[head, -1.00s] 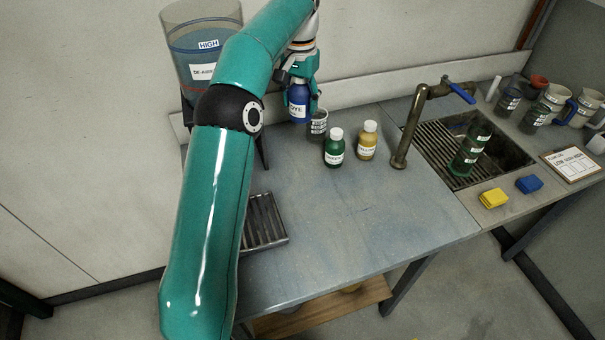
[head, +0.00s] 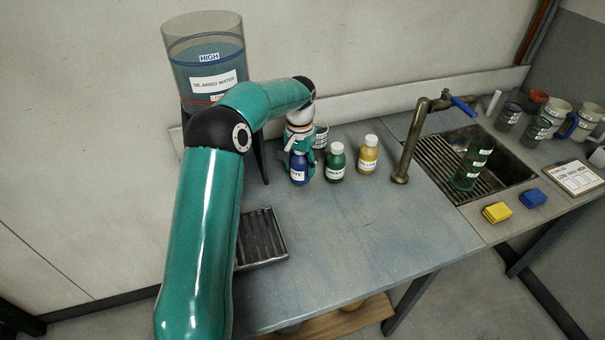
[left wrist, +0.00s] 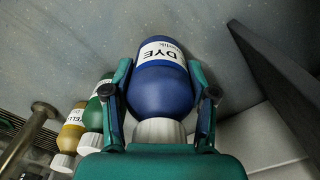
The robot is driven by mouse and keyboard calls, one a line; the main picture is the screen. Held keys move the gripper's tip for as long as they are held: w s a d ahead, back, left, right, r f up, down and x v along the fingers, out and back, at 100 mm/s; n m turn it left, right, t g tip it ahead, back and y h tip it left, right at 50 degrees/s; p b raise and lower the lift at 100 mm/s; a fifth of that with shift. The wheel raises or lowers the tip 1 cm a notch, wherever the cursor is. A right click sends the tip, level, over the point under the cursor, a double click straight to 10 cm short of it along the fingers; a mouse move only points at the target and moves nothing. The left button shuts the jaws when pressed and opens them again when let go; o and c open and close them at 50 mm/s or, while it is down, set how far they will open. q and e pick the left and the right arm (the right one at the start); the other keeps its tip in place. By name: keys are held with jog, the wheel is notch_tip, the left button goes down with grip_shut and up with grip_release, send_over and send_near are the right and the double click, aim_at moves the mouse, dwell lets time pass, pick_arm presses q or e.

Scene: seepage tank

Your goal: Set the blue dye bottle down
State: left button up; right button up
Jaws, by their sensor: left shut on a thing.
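The blue dye bottle (head: 298,170) with a white DYE label is upright in the head view, at the left end of a row of bottles. My left gripper (head: 301,150) is shut around it from behind and above. In the left wrist view the blue bottle (left wrist: 160,82) sits between both fingers, its white cap toward the palm. Its base looks at or very near the bench top (head: 350,240); I cannot tell whether it touches. My right gripper is not in view.
The green bottle (head: 335,163) and yellow bottle (head: 368,155) stand just right. The de-aired water tank (head: 205,65) stands back left, a ribbed drain tray (head: 262,238) front left. The bench front is clear.

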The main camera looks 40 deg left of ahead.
pick_arm(q)
jog(key=shift+f, duration=1.4)
jog(key=o, duration=1.4)
jog(key=shift+f, duration=0.1)
notch_tip(320, 180, up, 12)
jog(key=shift+r, duration=0.1)
jog(key=shift+w+d, duration=0.1)
